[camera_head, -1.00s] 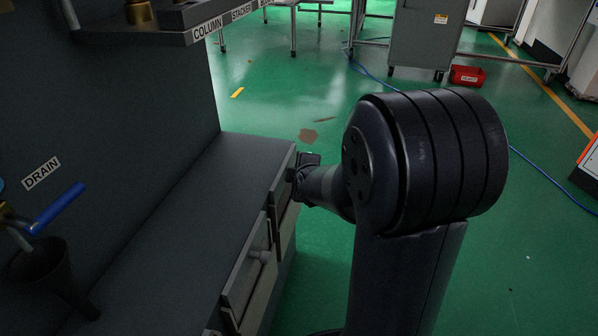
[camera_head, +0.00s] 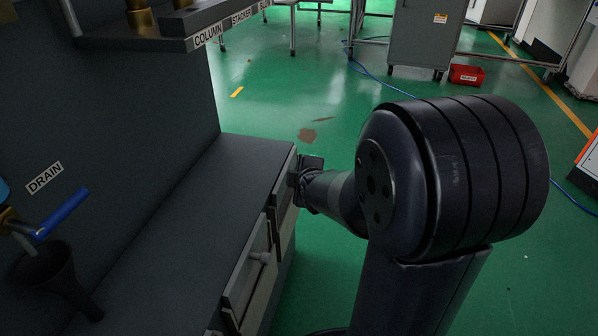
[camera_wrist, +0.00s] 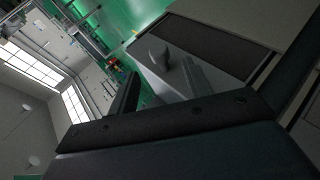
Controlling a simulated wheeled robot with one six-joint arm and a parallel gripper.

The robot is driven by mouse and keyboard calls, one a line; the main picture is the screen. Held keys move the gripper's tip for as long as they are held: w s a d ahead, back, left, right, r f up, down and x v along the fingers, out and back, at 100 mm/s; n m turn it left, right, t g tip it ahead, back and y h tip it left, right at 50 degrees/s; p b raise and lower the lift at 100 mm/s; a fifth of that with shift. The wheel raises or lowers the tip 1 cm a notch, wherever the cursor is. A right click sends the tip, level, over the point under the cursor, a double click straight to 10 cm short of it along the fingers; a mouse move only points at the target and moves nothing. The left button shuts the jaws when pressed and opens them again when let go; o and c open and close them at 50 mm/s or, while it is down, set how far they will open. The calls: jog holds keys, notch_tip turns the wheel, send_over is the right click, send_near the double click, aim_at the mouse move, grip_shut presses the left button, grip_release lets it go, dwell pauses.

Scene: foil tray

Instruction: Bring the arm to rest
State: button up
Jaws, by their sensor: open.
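My gripper (camera_wrist: 160,88) shows in the wrist view as dark fingers standing apart beyond a dark crossbar. I see nothing held between them. In the head view my arm's large dark joint fills the right middle, and its wrist end reaches left to the front edge of the grey bench (camera_head: 205,205). The fingertips are hard to make out there. In the wrist view a grey knob (camera_wrist: 158,52) on a flat grey front shows beyond the fingers. I cannot tell whether the gripper touches anything.
Drawer fronts with a knob (camera_head: 262,257) lie below the bench edge. A blue-handled drain valve (camera_head: 62,212) over a dark funnel (camera_head: 48,268) is at left. A shelf (camera_head: 200,28) overhangs the back. Green floor is open right of the bench; a red bin (camera_head: 466,75) stands far off.

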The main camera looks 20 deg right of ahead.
jog(key=p+v, duration=0.2)
jog(key=v, duration=0.5)
jog(key=shift+s+r, duration=0.15)
jog(key=b+x, duration=0.3)
jog(key=x, duration=0.7)
jog(key=shift+w+r+b, duration=0.35)
jog(key=shift+b, duration=0.05)
